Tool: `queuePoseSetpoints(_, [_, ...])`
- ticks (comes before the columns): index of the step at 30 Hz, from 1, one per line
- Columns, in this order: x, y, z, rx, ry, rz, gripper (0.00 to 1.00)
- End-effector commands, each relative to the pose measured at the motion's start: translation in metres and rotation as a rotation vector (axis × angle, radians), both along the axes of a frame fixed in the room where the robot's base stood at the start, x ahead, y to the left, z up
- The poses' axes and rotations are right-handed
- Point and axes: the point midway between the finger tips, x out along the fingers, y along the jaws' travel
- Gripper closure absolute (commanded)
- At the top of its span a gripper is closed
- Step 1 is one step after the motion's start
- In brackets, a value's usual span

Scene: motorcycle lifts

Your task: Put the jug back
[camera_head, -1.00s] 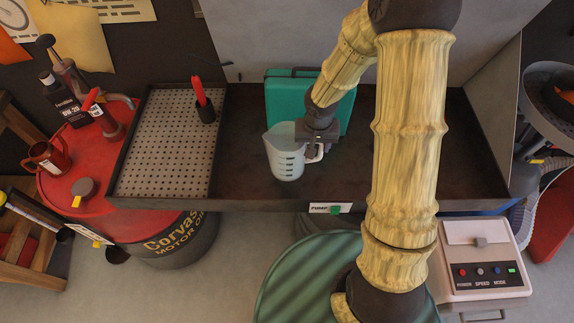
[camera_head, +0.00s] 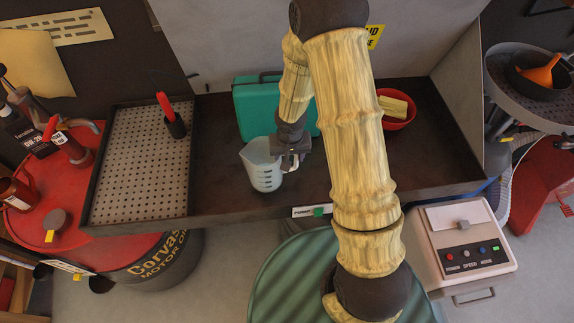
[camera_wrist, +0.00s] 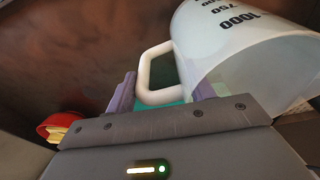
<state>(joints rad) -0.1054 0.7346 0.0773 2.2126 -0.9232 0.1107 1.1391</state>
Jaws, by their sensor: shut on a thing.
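The jug (camera_head: 262,166) is translucent, pale blue-white, with measuring marks. It is upright over the dark bench tray (camera_head: 220,206); I cannot tell whether its base touches the surface. My gripper (camera_head: 291,163) is on its right side, shut on the handle. In the wrist view the jug (camera_wrist: 240,35) fills the upper right, with its marks showing, and its white handle (camera_wrist: 150,72) sits between the fingers of my gripper (camera_wrist: 162,92).
A perforated drip tray (camera_head: 138,165) with a red-handled tool in a dark cup (camera_head: 173,122) is at left. A teal case (camera_head: 258,108) stands behind the jug. A red bowl (camera_head: 399,112) is at right, beyond my arm. A red oil drum (camera_head: 60,225) carries bottles and cans.

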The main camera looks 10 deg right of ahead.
Motion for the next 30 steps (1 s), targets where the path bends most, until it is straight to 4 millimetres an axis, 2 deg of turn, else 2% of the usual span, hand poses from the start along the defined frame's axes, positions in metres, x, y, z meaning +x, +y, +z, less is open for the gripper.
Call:
queuePoseSetpoints(11, [0.0,0.003,-0.004,0.001,-0.002,0.007,1.0])
queuePoseSetpoints(21, [0.0,0.001,-0.042,-0.002,0.0,0.004,1.0])
queuePoseSetpoints(30, [0.0,0.001,-0.043,0.001,-0.002,0.002,1.0])
